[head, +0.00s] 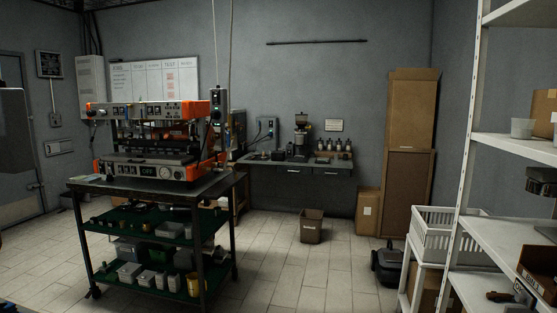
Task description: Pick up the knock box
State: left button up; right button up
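I cannot tell for certain which thing is the knock box. A small open-topped brown bin (312,228) with a short unreadable label on its front stands upright on the tiled floor, in front of the back wall bench. It is a possible match. A brown open box (537,278) on the right shelf is cut off by the picture edge, and its contents are unclear. Neither of my grippers is recognisable in the head view, and nothing is seen touching the bin.
A wheeled cart (150,190) carries an orange and steel espresso machine (150,140). A wall bench (295,170) holds a grinder (302,125). White shelving (470,110) and a white basket (440,232) line the right.

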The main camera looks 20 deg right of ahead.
aim_at(276, 155)
jog(key=i+l+z, duration=0.3)
jog(key=i, duration=0.55)
jog(key=i+z, duration=0.3)
jog(key=i, duration=3.75)
jog(key=i+l+u, duration=0.1)
jog(key=i, duration=1.45)
